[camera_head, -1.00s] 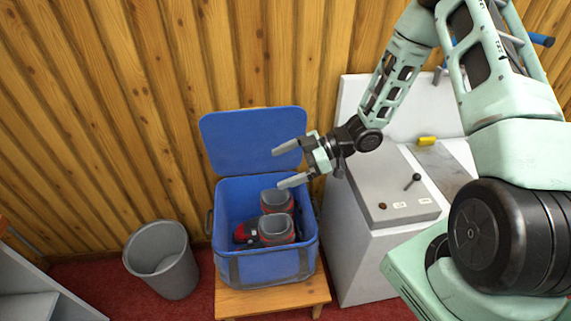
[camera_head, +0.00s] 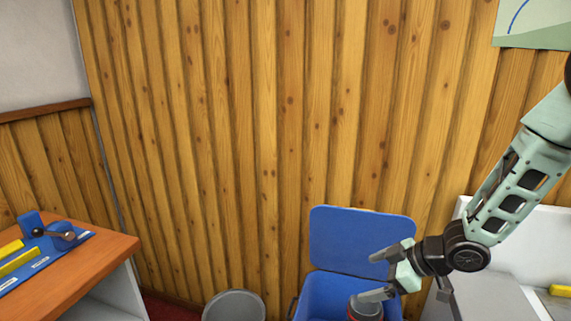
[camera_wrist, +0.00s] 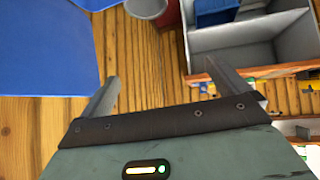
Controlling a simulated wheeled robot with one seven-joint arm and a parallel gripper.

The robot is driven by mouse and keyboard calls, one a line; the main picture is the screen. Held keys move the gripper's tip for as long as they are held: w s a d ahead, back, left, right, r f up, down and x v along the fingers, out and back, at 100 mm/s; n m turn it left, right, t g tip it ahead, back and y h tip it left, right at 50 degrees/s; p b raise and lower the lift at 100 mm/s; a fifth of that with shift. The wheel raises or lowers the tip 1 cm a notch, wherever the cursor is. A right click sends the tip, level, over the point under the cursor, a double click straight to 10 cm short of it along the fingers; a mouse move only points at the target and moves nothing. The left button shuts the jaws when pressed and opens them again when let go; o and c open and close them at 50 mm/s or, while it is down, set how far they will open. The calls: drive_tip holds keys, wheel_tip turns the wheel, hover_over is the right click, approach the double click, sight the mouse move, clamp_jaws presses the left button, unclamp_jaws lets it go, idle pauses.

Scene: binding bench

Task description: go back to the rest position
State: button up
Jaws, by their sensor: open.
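My gripper (camera_head: 377,275) is at the lower right of the head view. Its two fingers are spread apart with nothing between them. It hangs in front of the raised lid and above the opening of a blue box (camera_head: 318,298). In the wrist view the open fingers (camera_wrist: 163,78) also show empty, with wood-plank wall beyond them. My arm stretches from the gripper up to the right edge of the head view.
The blue lid (camera_head: 350,232) stands open against the plank wall. A red and grey item (camera_head: 365,309) shows in the box. A grey bin (camera_head: 234,306) stands left of it. A wooden-topped bench (camera_head: 95,262) is at far left. A pale machine (camera_head: 490,295) stands right.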

drive_tip(key=s+a+r+m+g+h, duration=0.1)
drive_tip(key=s+r, duration=0.3)
drive_tip(key=s, duration=0.5)
drive_tip(key=s+a+r+m+g+h, duration=0.2)
drive_tip(key=s+a+r+h, duration=0.1)
drive_tip(key=s, duration=0.6)
drive_tip(key=s+a+r+m+g+h, duration=0.2)
drive_tip(key=s+r, duration=0.4)
drive_tip(key=s, duration=0.4)
drive_tip(key=shift+a+h, duration=0.6)
drive_tip(key=shift+a, duration=0.15)
